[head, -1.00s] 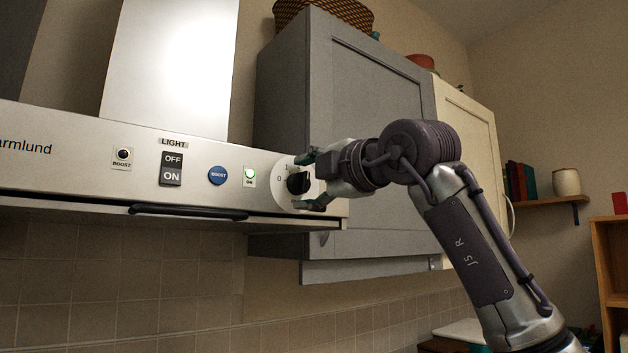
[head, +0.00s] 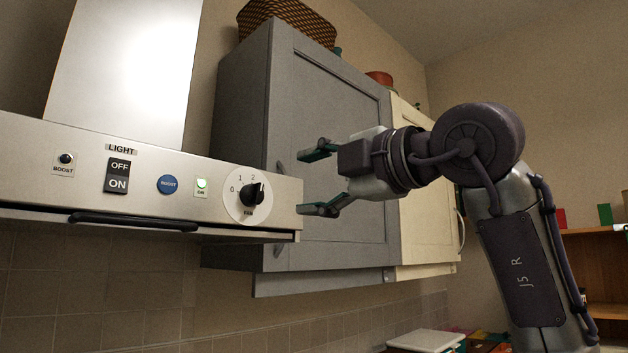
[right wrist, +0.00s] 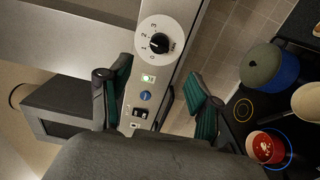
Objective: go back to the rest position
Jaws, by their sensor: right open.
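My right gripper (head: 308,182) is open and empty in the head view, in front of the grey cabinet. Its fingers are clear of the fan knob (head: 252,195), to the knob's right. The black knob sits on a white dial at the right end of the range hood panel (head: 215,185); its pointer is turned to the upper right. In the right wrist view the open fingers (right wrist: 160,88) show with the hood panel behind them, and the knob (right wrist: 160,43) lies beyond the fingertips. My left gripper is not in view.
The grey cabinet (head: 330,130) hangs close behind my right gripper, with a cream cabinet (head: 425,235) beside it. A basket (head: 290,22) stands on top.

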